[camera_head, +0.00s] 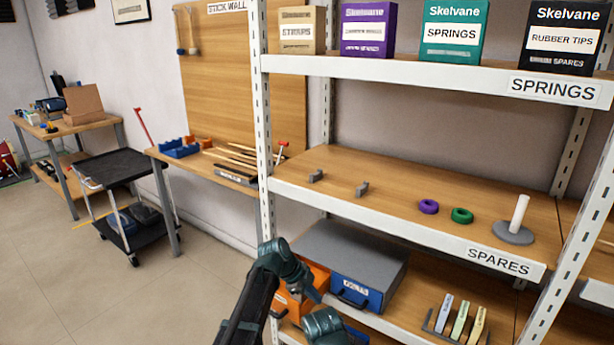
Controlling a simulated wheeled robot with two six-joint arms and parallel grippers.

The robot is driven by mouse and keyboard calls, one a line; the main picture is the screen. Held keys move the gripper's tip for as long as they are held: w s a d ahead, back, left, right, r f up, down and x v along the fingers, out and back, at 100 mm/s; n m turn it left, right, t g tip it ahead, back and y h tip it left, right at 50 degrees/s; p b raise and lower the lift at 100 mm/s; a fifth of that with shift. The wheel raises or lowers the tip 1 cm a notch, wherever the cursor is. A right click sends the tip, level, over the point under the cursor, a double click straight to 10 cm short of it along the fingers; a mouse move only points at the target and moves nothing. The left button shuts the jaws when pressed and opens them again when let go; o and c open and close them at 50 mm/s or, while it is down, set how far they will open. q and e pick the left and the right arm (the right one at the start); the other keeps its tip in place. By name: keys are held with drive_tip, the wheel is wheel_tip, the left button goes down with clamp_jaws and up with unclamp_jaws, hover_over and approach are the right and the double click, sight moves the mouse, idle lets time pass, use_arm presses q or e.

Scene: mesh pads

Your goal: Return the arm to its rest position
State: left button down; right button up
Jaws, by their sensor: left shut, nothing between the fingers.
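My left arm (262,280) rises from the bottom edge, bends at a dark teal joint and folds back down in front of the lower shelf. My left gripper (326,326) is at the bottom edge, partly cut off. It is shut and holds nothing, and its fingertips are hard to make out. My right gripper is not in view.
A white shelf rack (408,221) stands close on the right. Its middle shelf bears a purple ring (428,206), a green ring (462,215) and a white peg (519,213). A blue drawer case (357,291) is just behind the arm. Floor (60,280) is clear at left.

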use_arm(q)
drive_tip(key=s+a+f+n+y, duration=0.3)
drive_tip(key=s+a+n+y, duration=0.3)
drive_tip(key=s+a+n, duration=1.5)
drive_tip(key=s+d+r+m+p, duration=0.1)
drive_tip(key=d+r+p, duration=0.2)
drive_tip(key=r+p, duration=0.3)
drive_tip(key=s+d+r+m+g+p, duration=0.1)
drive_tip(key=s+d+r+p, duration=0.1)
drive_tip(key=d+r+p, duration=0.2)
drive_tip(key=s+d+r+y+p, duration=0.1)
drive_tip(key=d+r+p, duration=0.3)
drive_tip(key=r+p, duration=0.6)
drive_tip(key=shift+s+d+m+g, duration=0.25)
drive_tip(key=shift+s+m+g, duration=0.15)
drive_tip(key=shift+s, duration=0.1)
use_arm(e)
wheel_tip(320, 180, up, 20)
